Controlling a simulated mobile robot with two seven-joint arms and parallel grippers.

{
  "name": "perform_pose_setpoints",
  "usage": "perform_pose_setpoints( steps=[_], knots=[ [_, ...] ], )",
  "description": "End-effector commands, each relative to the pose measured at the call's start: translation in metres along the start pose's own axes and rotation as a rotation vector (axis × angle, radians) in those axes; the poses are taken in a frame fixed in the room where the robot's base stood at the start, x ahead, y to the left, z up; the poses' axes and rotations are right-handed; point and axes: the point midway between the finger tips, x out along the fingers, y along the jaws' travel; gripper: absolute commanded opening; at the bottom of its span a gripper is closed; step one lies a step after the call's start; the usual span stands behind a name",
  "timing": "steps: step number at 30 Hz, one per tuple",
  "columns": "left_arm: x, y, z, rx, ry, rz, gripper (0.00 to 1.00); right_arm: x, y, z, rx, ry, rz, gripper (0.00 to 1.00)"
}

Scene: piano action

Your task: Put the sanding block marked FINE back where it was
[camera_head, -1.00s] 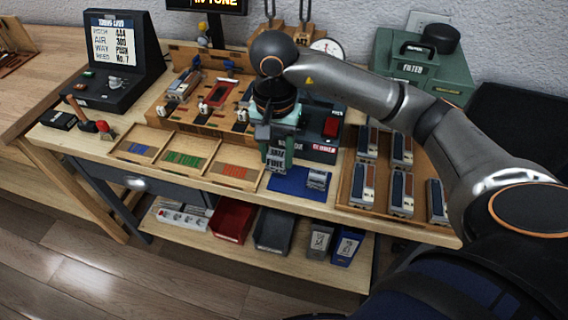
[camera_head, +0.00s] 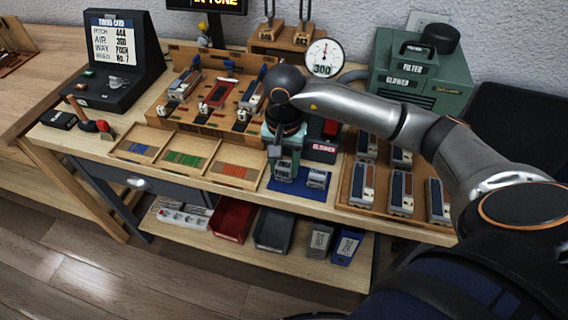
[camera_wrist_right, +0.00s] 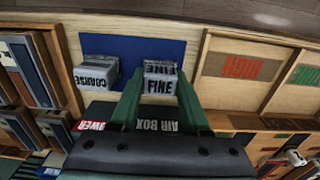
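The sanding block marked FINE (camera_wrist_right: 158,86) is upright on the blue mat (camera_wrist_right: 118,45), between the green fingers of my right gripper (camera_wrist_right: 160,80). The fingers appear to press on both its sides. In the head view the FINE block (camera_head: 283,172) is at the left part of the mat (camera_head: 300,188), below my right gripper (camera_head: 282,155), which partly hides it. The block marked COARSE (camera_wrist_right: 96,73) stands beside it on the mat, a small gap away; it also shows in the head view (camera_head: 317,179). My left gripper is not in view.
A wooden tray (camera_head: 378,208) with several blue and orange-brown blocks lies right of the mat. A divided tray (camera_head: 207,172) of coloured strips lies left. The AIR BOX (camera_wrist_right: 158,126) is close behind the gripper. The table's front edge is near the mat.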

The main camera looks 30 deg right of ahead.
Motion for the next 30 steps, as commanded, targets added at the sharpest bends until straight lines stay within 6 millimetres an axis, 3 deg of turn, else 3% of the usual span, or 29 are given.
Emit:
perform_pose_setpoints(
  steps=[1,8,19,30],
  knots=[
    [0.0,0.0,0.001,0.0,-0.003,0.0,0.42,0.0,0.0,0.0,0.0,0.0,0.0,0.52],
    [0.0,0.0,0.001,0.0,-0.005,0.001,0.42,0.0,0.0,0.0,0.0,0.0,0.001,0.76],
    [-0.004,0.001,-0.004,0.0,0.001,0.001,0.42,-0.007,0.0,0.0,0.0,0.001,-0.001,0.76],
    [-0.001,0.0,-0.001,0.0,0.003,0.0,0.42,-0.085,-0.001,-0.001,0.0,0.004,-0.004,0.76]
  ],
)
